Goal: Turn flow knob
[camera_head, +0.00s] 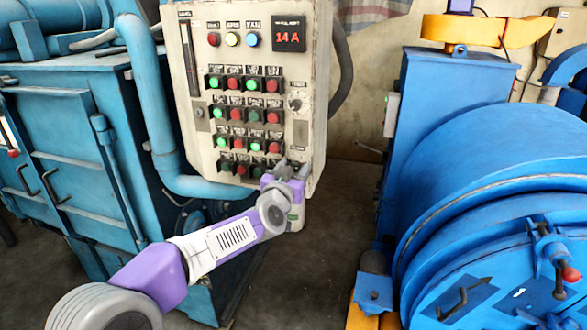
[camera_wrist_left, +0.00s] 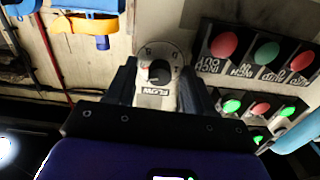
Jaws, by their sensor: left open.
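The flow knob (camera_wrist_left: 158,72) is a dark knob on a round, pale dial plate. Its FLOW label shows upside down in the left wrist view. My left gripper (camera_wrist_left: 157,88) is open, with one dark finger on each side of the dial; the knob lies between them in that view. I cannot tell whether the fingers touch it. In the head view, my left gripper (camera_head: 285,170) is at the lower right of the beige control panel (camera_head: 318,80) and hides the flow knob there. My right gripper is not in view.
Rows of red and green buttons (camera_head: 245,115) lie left of the gripper, close to it. Another knob (camera_head: 296,104) sits higher on the panel. A blue machine with pipes (camera_head: 90,130) stands left, a blue drum machine (camera_head: 500,190) right. Dark floor (camera_head: 335,220) is clear between.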

